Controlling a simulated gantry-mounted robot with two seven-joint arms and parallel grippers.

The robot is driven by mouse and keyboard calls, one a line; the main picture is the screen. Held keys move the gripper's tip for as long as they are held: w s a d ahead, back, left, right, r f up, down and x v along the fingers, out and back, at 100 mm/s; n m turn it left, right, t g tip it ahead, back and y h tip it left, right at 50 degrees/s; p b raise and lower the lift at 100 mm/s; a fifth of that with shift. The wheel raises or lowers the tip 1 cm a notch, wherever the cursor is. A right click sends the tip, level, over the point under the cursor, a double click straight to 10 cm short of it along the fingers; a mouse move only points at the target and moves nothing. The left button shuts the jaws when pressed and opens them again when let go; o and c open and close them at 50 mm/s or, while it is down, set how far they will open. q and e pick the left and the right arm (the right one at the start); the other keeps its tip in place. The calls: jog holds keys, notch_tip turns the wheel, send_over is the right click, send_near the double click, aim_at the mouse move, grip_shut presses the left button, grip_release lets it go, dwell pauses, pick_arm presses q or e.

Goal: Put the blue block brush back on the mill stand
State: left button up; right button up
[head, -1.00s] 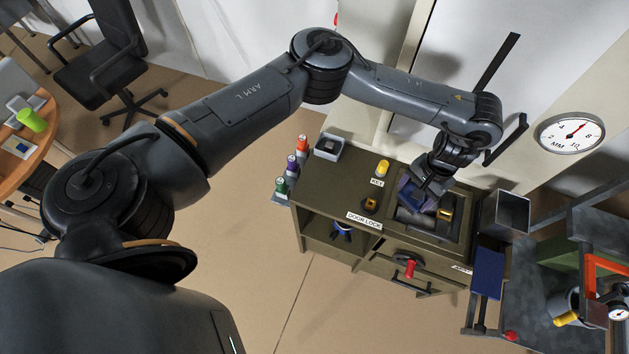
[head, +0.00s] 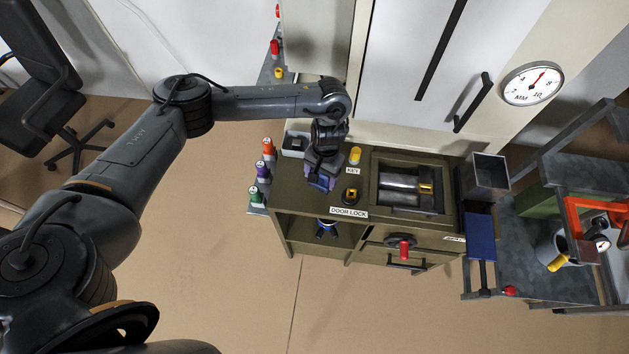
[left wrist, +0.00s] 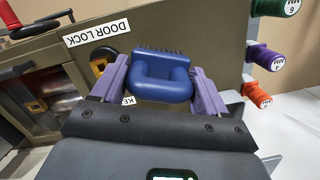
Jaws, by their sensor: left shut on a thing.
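The blue block brush (left wrist: 163,80) is between the two purple fingers of my left gripper (left wrist: 155,88) in the left wrist view, its dark bristles facing away from the wrist. In the head view, my left gripper (head: 321,180) points down over the left part of the olive mill stand (head: 312,199), left of the yellow key and the DOOR LOCK label. The brush is mostly hidden there by the gripper. I cannot tell whether it touches the stand top. My right gripper is in neither view.
The open roller bay (head: 400,190) is on the stand's right. A small grey box (head: 295,144) sits at its back left corner. Numbered orange, purple and green bottles (head: 263,173) line its left side. A yellow key knob (head: 355,156) and a lock (head: 351,195) stand near the gripper.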

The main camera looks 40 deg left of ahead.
pick_arm(q)
jog(key=shift+s+a+f, duration=0.1)
jog(key=shift+a+f, duration=0.25)
jog(key=shift+a, duration=0.2)
jog(key=shift+s+a+f, duration=0.1)
jog(key=shift+a+f, duration=0.2)
jog(key=shift+a, duration=0.25)
jog(key=shift+f+b, duration=1.2)
jog(key=shift+f, duration=0.85)
jog(key=shift+w+r, duration=0.1)
jog(key=o, duration=1.1)
jog(key=shift+f, duration=0.2)
